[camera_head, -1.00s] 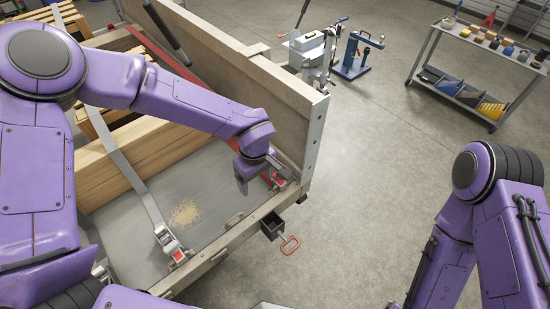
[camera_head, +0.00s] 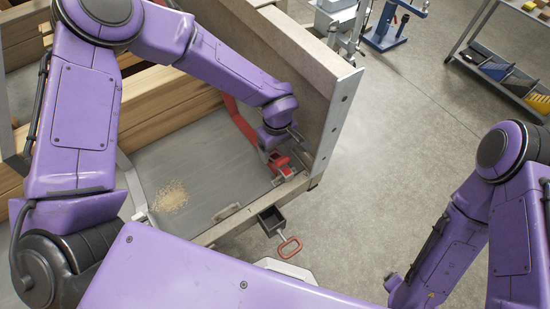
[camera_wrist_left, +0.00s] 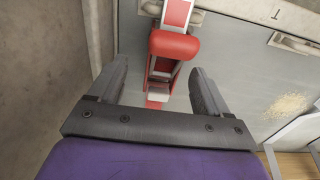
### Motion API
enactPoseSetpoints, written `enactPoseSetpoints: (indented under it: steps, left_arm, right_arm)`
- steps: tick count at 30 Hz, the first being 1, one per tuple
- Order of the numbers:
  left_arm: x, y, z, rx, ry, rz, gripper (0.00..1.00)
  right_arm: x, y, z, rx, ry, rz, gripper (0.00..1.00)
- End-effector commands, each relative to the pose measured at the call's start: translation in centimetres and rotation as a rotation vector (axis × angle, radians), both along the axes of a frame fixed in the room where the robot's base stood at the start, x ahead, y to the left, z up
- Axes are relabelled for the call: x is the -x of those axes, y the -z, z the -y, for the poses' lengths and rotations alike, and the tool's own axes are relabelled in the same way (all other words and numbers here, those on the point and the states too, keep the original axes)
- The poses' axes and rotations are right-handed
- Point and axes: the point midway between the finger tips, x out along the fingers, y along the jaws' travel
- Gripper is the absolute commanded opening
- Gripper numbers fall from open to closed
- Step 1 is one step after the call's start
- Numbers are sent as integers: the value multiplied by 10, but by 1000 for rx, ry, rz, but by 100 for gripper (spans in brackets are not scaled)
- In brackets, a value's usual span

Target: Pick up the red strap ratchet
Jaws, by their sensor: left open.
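The red strap ratchet (camera_head: 281,163) lies at the trailer bed's front right corner, at the end of a red strap (camera_head: 238,119). In the left wrist view the ratchet (camera_wrist_left: 173,45) has a red rounded handle and metal sides, and lies ahead of and between the fingers. My left gripper (camera_head: 270,147) is open just above and beside it. In the left wrist view both fingers of the left gripper (camera_wrist_left: 155,88) are spread apart with the ratchet's lower part showing in the gap. My right arm is at the right of the head view; its gripper is out of view.
The trailer's tall side wall (camera_head: 300,75) stands close to the right of my left gripper. Wooden beams (camera_head: 170,100) lie at the left of the bed. A red-handled hitch part (camera_head: 290,246) sticks out in front. A cart (camera_head: 505,65) stands far right on open floor.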

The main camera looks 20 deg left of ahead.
Motion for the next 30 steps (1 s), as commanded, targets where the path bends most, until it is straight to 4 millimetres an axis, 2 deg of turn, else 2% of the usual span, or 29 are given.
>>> enactPoseSetpoints:
  steps: [9,17,18,20,21,24,30]
  left_arm:
    - [5,49,-4,-1,-2,-2,78]
    - [4,55,-4,1,-5,2,78]
    - [4,55,-4,1,-5,2,71]
    - [4,55,-4,1,-5,1,52]
    - [4,55,-4,1,-5,1,39]
    - [4,55,-4,1,-5,1,9]
    - [4,55,-4,1,-5,2,9]
  right_arm:
    - [0,-8,0,0,0,0,77]
    - [0,-8,0,1,0,1,77]
    - [0,-8,0,1,0,1,77]
    - [0,-8,0,0,0,0,77]
    - [0,-8,0,0,0,0,77]
    - [0,-8,0,0,0,0,77]
    - [0,-8,0,0,0,0,77]
